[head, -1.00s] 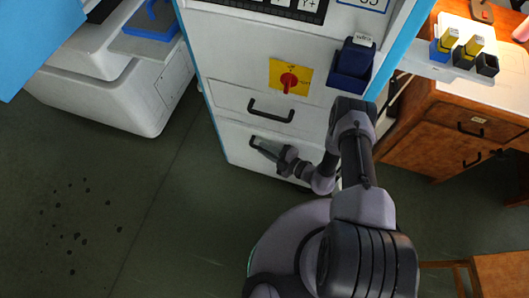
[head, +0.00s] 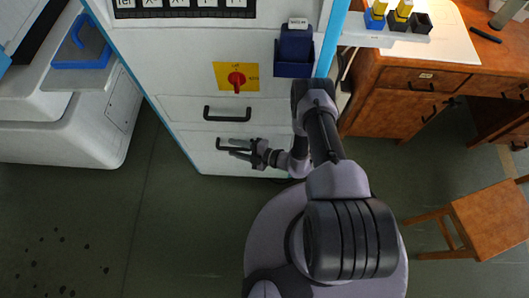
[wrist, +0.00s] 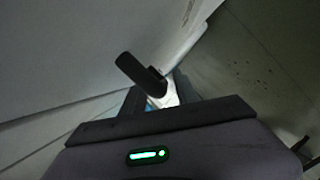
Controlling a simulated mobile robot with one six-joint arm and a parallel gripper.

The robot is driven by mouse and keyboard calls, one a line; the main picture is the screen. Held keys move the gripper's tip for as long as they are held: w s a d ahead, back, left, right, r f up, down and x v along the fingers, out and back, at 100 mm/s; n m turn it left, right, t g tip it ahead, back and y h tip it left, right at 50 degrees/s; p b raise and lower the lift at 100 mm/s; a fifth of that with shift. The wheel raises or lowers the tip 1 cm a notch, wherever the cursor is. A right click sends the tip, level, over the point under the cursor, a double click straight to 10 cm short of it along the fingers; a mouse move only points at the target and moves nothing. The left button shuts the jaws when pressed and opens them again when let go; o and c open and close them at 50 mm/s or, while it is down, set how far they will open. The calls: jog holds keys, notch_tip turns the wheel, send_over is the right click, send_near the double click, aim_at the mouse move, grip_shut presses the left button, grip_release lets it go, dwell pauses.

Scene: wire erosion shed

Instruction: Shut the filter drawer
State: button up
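The white cabinet (head: 180,60) has an upper drawer with a black bar handle (head: 227,114). No label I can read tells which is the filter drawer, and I cannot tell how far either front stands out.
A red rotary switch (head: 237,79) on a yellow plate and a blue bin (head: 295,52) sit above the drawers. A wooden bench (head: 400,85) stands to the right, with a wooden stool (head: 490,215) nearer. Open floor (head: 180,220) lies at left.

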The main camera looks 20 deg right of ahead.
jog(key=p+v, duration=0.3)
jog(key=v, duration=1.3)
jog(key=shift+d+p, duration=0.15)
jog(key=shift+p, duration=0.15)
jog(key=shift+s+r, duration=0.1)
jog(key=shift+s, duration=0.05)
